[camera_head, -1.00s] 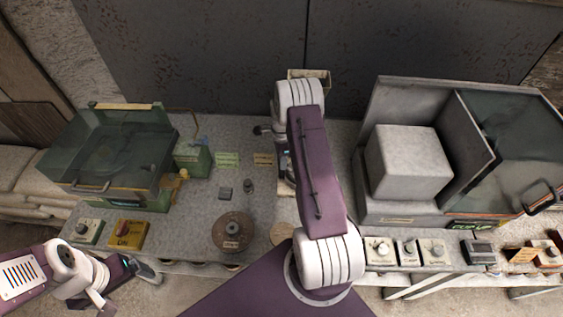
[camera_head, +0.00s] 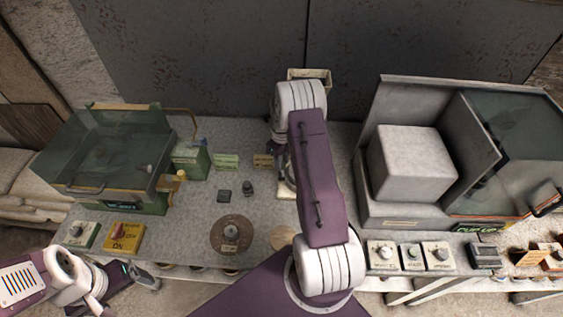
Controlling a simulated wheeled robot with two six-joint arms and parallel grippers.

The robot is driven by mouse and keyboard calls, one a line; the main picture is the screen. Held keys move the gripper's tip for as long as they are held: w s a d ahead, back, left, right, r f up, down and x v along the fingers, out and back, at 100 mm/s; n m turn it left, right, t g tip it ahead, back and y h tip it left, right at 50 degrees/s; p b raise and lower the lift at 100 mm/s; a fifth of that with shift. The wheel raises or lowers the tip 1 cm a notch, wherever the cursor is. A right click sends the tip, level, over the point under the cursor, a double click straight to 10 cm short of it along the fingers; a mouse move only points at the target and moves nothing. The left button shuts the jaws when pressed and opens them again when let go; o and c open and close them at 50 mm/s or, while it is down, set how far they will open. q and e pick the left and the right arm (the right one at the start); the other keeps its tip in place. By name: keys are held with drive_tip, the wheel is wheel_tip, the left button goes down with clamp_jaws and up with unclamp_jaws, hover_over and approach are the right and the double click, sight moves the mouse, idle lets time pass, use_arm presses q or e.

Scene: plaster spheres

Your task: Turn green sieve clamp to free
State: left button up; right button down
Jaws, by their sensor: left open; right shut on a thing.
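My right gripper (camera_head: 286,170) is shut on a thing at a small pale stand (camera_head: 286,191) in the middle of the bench. My own purple arm and white wrist cover much of this spot, so the held thing is mostly hidden. I cannot make out the green sieve clamp for certain or read its setting. A small green plate (camera_head: 227,161) and an amber plate (camera_head: 263,161) lie left of the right gripper. My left gripper (camera_head: 146,276) is open and empty at the lower left, in front of the bench, apart from everything.
A green glass-walled machine (camera_head: 110,165) stands left, beside a green box (camera_head: 190,161). A yellow switch box (camera_head: 124,238), a green dial box (camera_head: 80,234) and a round brown disc (camera_head: 231,233) are near the front. A grey cabinet with a pale block (camera_head: 412,163) fills the right.

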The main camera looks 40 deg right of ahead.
drive_tip(key=shift+m, duration=0.9)
drive_tip(key=c, duration=1.1)
unclamp_jaws()
drive_tip(key=shift+r+b, duration=0.3)
drive_tip(key=shift+r, duration=0.05)
wheel_tip(320, 180, up, 8)
drive_tip(key=b, duration=0.1)
drive_tip(key=shift+r+b, duration=0.2)
drive_tip(key=shift+b, duration=0.15)
